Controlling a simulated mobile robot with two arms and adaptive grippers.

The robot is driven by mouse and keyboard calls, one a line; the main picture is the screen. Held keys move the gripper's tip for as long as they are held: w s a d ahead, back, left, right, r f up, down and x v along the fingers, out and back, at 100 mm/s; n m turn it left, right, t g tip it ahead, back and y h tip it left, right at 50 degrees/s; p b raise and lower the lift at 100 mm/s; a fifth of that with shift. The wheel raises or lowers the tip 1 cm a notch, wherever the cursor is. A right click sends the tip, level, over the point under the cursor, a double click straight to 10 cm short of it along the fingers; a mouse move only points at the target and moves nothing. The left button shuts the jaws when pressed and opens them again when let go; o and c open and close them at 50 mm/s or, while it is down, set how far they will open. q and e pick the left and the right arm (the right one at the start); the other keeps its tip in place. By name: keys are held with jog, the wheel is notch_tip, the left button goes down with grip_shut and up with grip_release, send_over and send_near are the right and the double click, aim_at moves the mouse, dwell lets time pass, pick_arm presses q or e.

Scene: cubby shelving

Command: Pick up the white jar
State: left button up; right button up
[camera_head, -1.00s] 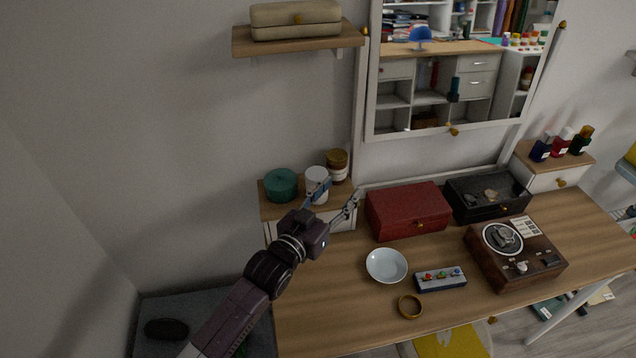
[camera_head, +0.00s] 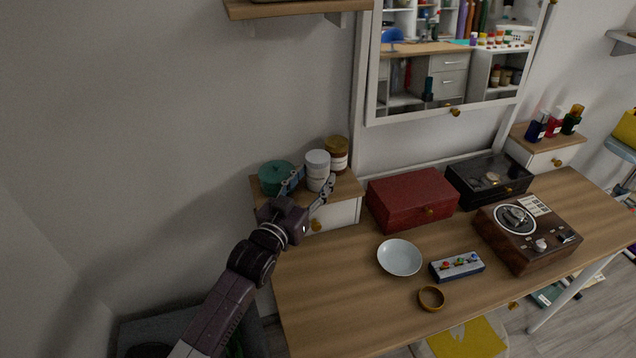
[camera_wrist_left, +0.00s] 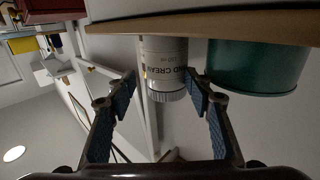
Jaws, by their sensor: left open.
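The white jar (camera_head: 317,164) stands upright on the small wooden-topped drawer unit at the back left of the desk. My left gripper (camera_head: 311,183) is open in front of the jar. Its two blue-padded fingers show on either side of the jar in the left wrist view (camera_wrist_left: 163,90). I cannot tell whether either pad touches it. My right gripper is out of view.
A teal lidded pot (camera_head: 275,178) stands close left of the jar and a brown-lidded jar (camera_head: 337,153) close behind right. A red box (camera_head: 411,199) is to the right on the desk. A wooden shelf (camera_head: 295,9) hangs above.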

aim_at(316, 175)
pick_arm(q)
jog(key=shift+w+d+f+b, duration=0.2)
jog(key=shift+w+b, duration=0.1)
jog(key=shift+w, duration=0.3)
jog(key=shift+w+d+f+b, duration=0.1)
jog(key=shift+w+d+b, duration=0.15)
jog(key=shift+w, duration=0.3)
jog(key=shift+w+d+r, duration=0.1)
jog(key=shift+w, duration=0.15)
jog(key=shift+r, duration=0.1)
jog(key=shift+c, duration=0.6)
jog(key=c, duration=0.8)
jog(key=shift+r, duration=0.1)
jog(key=shift+c, duration=0.8)
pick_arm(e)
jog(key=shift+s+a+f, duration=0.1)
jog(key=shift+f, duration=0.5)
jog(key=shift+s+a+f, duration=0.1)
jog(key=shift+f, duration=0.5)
